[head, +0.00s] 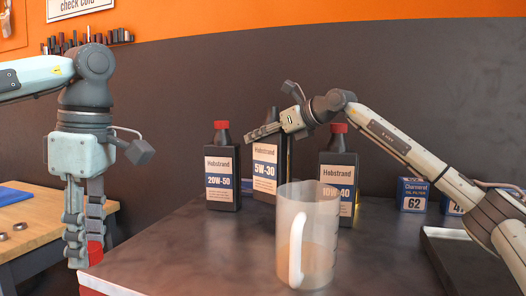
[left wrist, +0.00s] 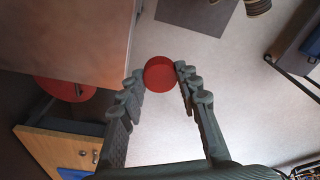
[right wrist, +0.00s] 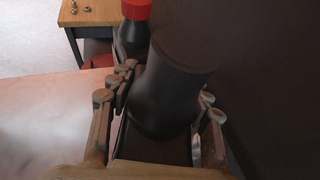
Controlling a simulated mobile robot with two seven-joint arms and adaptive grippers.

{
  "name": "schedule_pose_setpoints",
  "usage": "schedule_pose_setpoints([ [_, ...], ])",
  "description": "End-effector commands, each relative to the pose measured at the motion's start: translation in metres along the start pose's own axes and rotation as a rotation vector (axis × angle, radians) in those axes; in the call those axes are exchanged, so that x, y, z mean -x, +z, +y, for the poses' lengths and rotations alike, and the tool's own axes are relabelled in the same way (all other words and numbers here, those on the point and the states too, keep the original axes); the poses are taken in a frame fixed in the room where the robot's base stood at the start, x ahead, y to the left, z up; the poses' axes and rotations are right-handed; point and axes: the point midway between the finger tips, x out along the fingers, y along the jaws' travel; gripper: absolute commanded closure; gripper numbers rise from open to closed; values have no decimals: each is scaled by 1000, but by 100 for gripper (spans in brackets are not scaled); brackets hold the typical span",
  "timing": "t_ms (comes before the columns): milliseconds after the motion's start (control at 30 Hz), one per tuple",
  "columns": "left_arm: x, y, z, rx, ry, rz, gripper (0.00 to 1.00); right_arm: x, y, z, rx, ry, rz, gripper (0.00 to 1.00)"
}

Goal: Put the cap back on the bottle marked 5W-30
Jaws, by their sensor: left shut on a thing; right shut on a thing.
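The 5W-30 bottle (head: 265,172) is black and stands upright on the dark table between two others. Its neck has no cap; its dark top fills the middle of the right wrist view (right wrist: 170,85). My right gripper (head: 262,132) is shut on this bottle near its shoulder, one finger on each side. My left gripper (head: 84,255) points down at the table's left edge, shut on a red cap (left wrist: 160,73). The cap sits between its fingertips, and in the head view the fingers partly hide it.
The 20W-50 bottle (head: 222,175) and 10W-40 bottle (head: 338,172) stand on either side, both red-capped. A clear measuring jug (head: 318,235) stands in front. Oil filter boxes (head: 412,194) and a black tray (head: 455,262) are at the right. A wooden bench (head: 40,228) stands left.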

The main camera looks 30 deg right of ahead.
Motion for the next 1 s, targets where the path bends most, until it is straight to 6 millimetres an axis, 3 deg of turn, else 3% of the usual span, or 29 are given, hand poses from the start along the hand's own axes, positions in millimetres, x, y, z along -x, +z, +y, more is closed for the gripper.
schedule_pose_setpoints([
  [33, -1, 0, 0, 0, 0, 0, 76, 0, 9, 15, 6, 8, -7, 100],
  [300, -2, 0, 0, 0, 0, 0, 76, 1, 44, 68, 6, 8, -8, 100],
  [500, -3, 0, 0, 0, 0, 0, 76, 1, 63, 98, 4, 6, -7, 100],
  [700, -3, 0, 0, 0, 0, 0, 76, 2, 72, 111, 2, 3, -5, 100],
  [1000, -3, 0, 0, 0, 0, 0, 76, 2, 74, 113, 2, 3, -5, 100],
])
